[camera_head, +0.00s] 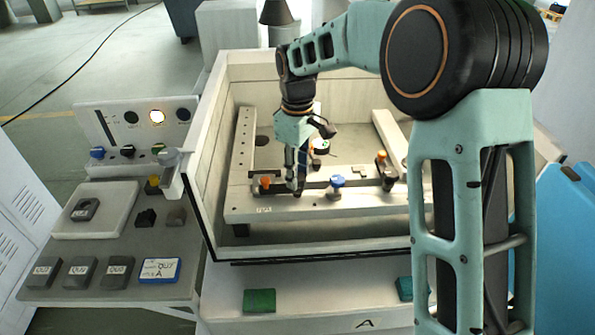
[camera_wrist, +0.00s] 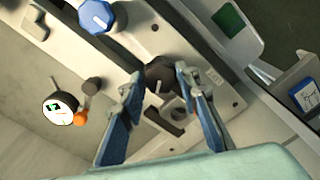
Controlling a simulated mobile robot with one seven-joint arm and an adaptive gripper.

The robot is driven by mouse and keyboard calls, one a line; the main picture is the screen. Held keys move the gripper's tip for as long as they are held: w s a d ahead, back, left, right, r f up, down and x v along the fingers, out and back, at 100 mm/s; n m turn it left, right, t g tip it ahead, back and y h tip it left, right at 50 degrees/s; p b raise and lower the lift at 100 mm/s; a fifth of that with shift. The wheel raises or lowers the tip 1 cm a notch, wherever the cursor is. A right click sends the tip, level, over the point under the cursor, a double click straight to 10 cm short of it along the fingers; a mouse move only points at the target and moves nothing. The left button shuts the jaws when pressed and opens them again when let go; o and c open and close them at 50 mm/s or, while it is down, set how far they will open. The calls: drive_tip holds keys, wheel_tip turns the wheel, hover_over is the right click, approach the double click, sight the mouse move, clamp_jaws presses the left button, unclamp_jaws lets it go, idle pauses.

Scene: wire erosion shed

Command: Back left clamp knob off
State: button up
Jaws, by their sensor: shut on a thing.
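My gripper (camera_head: 297,187) points down over the left part of the clamping frame (camera_head: 290,208) inside the open tank. In the wrist view its fingers (camera_wrist: 160,80) are shut on a dark round knob (camera_wrist: 159,72) with a pale mark on top. The knob sits low at the frame. An orange knob (camera_head: 265,182) stands just left of my gripper and a blue knob (camera_head: 337,181) to its right, both apart from it. The blue knob also shows in the wrist view (camera_wrist: 97,15). Another orange knob (camera_head: 381,155) is farther right. My fingers partly hide the held knob.
A round dial with a green display (camera_wrist: 60,108) stands behind the frame. Tank walls (camera_head: 205,160) surround the work area. On the left bench are a pale tray (camera_head: 70,222), several dark blocks and a blue-edged card (camera_head: 160,270). A green block (camera_head: 259,300) lies in front.

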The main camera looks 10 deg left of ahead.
idle(0.3)
drive_tip(key=o, duration=1.1)
drive_tip(key=shift+o, duration=0.2)
drive_tip(key=shift+r, duration=0.15)
wheel_tip(320, 180, up, 12)
